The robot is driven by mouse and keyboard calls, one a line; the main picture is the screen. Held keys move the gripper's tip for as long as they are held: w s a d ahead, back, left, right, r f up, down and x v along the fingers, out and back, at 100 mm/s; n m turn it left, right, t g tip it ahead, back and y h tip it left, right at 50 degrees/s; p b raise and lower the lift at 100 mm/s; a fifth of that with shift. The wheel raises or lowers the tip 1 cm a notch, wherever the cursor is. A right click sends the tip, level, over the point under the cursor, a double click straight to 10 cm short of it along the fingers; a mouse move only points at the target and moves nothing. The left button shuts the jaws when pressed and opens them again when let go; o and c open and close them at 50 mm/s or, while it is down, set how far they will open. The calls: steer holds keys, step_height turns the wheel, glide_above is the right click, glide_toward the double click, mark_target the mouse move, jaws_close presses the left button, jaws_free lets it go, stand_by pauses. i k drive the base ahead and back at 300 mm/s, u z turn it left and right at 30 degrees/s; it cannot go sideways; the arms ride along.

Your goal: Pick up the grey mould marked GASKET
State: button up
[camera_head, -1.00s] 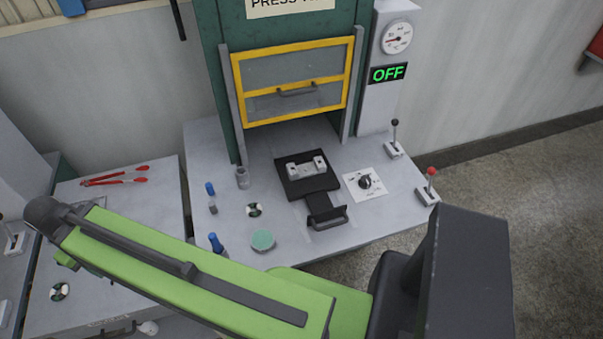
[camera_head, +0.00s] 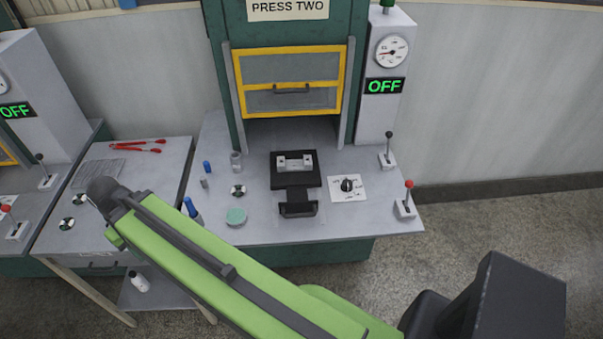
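A small light grey mould block (camera_head: 294,162) sits on the black sliding tray (camera_head: 282,181) in front of the press labelled PRESS TWO (camera_head: 288,45). Any marking on the block is too small to read, so I cannot tell whether it says GASKET. My green arm crosses the lower part of the view. Its dark far end (camera_head: 103,190) is at the left, over the side table. The gripper fingers do not show.
The yellow-framed guard (camera_head: 291,82) has open space beneath it. Red tongs (camera_head: 139,146) lie on the side table (camera_head: 165,183).

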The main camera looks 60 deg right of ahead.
mark_target(307, 164)
steer(key=z, duration=0.15)
steer(key=i, duration=0.9)
steer(key=u, duration=0.05)
